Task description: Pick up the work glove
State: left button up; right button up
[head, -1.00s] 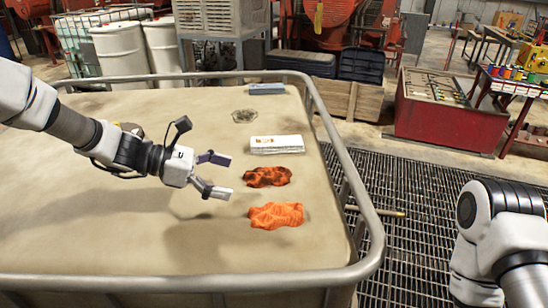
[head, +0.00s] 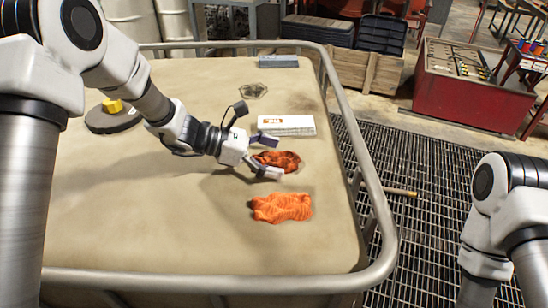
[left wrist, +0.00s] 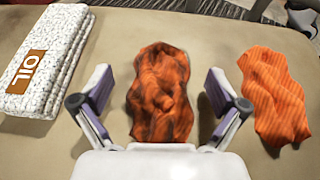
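Two crumpled orange cloth-like pieces lie on the tan table top; neither shows a clear glove shape. One is dark-stained orange (head: 284,159), and it also shows in the left wrist view (left wrist: 161,92). The other is cleaner, ribbed bright orange (head: 281,207), and stands right of it in the left wrist view (left wrist: 273,95). My left gripper (head: 267,156) is open at the stained piece. In the left wrist view its fingers (left wrist: 160,95) are spread on either side of that piece, with gaps showing. My right arm shows at the right, but its gripper is out of view.
A white packet labelled OIL (left wrist: 40,62) lies beside the stained piece. A grey-blue block (head: 278,61) and a dark round patch (head: 253,91) are farther back. A yellow thing (head: 112,105) sits on a dark disc at the left. A metal rail (head: 365,180) edges the table.

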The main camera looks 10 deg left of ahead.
pick_arm(q)
jog(key=shift+s+r, duration=0.15)
jog(key=shift+s, duration=0.1)
jog(key=c, duration=0.8)
jog(key=shift+w+d, duration=0.1)
jog(key=shift+w, duration=0.05)
jog(key=shift+c, duration=0.2)
